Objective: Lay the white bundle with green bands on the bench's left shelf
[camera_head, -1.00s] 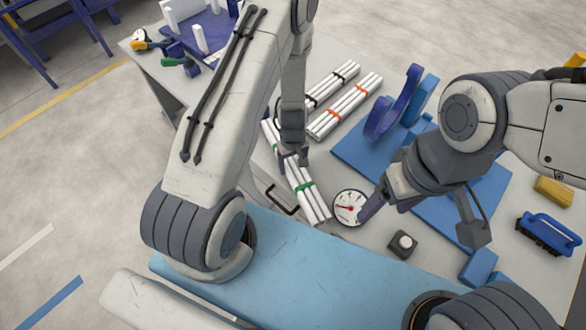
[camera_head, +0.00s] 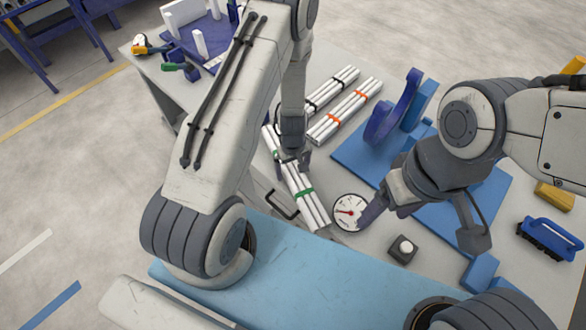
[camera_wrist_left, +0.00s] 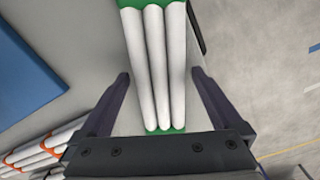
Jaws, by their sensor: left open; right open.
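The white bundle with green bands (camera_head: 310,210) lies on the grey bench (camera_head: 340,245), slanting below my left gripper (camera_head: 293,163). In the left wrist view, the bundle (camera_wrist_left: 155,60) runs between the two spread fingers of that gripper (camera_wrist_left: 161,75), with a gap on each side. The left gripper is open and holds nothing; part of the bundle is hidden by it in the head view. My right gripper (camera_head: 421,227) is open and empty, right of the round gauge. I cannot tell which surface is the left shelf.
White bundles with orange bands (camera_head: 345,111) and black bands (camera_head: 333,88) lie behind. A gauge (camera_head: 350,212) and a small dark block (camera_head: 402,249) are near the front. A blue board (camera_head: 350,150) and a brush (camera_head: 550,237) are right; a purple rack (camera_head: 205,38) is far left.

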